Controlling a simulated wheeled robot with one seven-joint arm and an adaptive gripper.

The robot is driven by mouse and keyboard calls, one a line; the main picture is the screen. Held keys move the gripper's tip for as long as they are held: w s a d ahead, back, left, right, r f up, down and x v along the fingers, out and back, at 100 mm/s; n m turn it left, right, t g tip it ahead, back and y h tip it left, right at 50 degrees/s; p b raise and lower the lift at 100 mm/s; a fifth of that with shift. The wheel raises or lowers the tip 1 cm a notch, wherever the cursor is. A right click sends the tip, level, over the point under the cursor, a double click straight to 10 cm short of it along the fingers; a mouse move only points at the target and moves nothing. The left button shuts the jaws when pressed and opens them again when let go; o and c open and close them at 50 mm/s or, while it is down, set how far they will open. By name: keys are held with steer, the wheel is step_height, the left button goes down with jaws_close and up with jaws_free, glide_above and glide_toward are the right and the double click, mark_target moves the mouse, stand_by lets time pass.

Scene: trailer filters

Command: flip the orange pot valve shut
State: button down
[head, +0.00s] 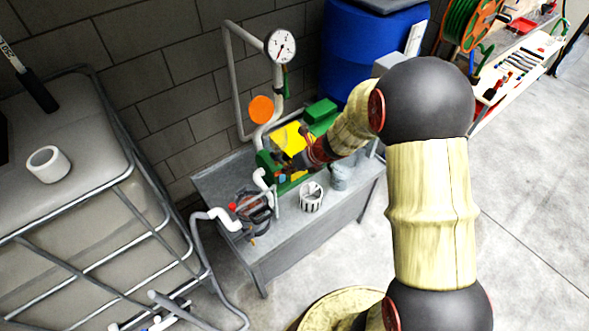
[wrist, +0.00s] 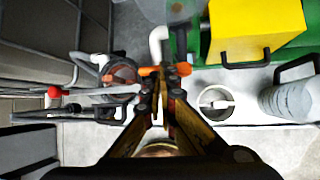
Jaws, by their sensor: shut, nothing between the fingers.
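An orange lever (wrist: 148,71) shows in the wrist view, beside and partly behind my fingertips. It looks like the orange pot valve's handle, lying roughly crosswise. My gripper (wrist: 166,76) is shut and empty, with its tips right at the lever; I cannot tell whether they touch it. In the head view my gripper (head: 283,163) is over the bench beside the green and yellow unit, and the lever is hidden there. A round pot with a reddish inside (wrist: 122,72) stands just left of the fingertips; it also shows in the head view (head: 254,207).
A gauge (head: 280,46) and an orange disc (head: 261,109) stand behind. A caged tank (head: 70,170) is left; open floor lies right.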

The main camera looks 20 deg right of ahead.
steer(key=shift+w+a+f, duration=0.2)
steer(key=shift+w+f, duration=0.1)
steer(key=shift+f, duration=0.1)
steer(key=shift+s+a+f+h+b, duration=0.1)
steer(key=shift+a+f+h+b, duration=0.4)
steer(key=shift+f+h+b, duration=0.4)
steer(key=shift+r, duration=0.1)
steer(key=shift+r, duration=0.1)
